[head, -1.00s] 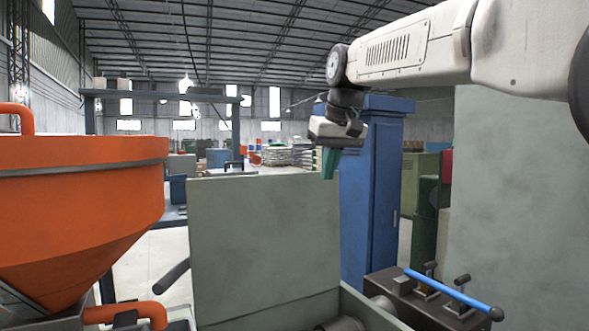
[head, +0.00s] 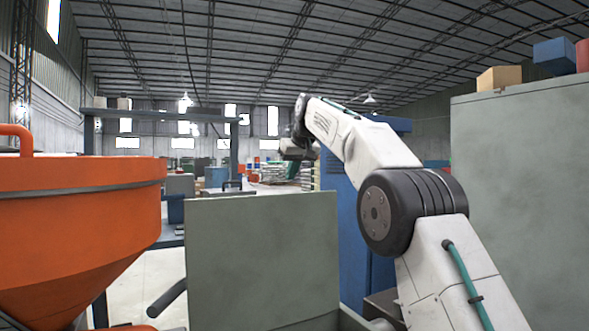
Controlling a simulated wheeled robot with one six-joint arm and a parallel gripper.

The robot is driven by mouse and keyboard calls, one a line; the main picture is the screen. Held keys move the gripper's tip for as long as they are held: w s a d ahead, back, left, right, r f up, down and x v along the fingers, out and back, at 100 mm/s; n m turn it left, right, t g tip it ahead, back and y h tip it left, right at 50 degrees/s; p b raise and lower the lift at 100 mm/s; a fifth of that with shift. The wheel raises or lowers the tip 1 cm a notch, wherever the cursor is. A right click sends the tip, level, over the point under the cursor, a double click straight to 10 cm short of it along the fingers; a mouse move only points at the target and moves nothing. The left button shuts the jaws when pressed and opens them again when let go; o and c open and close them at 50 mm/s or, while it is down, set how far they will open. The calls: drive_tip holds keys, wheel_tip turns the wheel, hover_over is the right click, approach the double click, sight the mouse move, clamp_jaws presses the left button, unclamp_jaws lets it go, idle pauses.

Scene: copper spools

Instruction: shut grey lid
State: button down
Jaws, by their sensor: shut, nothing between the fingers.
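The grey lid (head: 262,262) stands open and upright in the middle of the head view, a flat panel on a grey box whose inside is mostly cut off below. My arm reaches forward along the right of the lid and hides part of the box.
An orange hopper (head: 75,235) stands close at left. A dark bar (head: 167,298) sticks out left of the lid. A blue cabinet (head: 345,225) is behind my arm. A large grey cabinet (head: 525,190) fills the right, with boxes on top.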

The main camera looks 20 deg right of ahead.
drive_tip(key=d+x, duration=0.1)
drive_tip(key=x, duration=0.5)
drive_tip(key=shift+s+r, duration=0.15)
drive_tip(key=shift+s, duration=1.85)
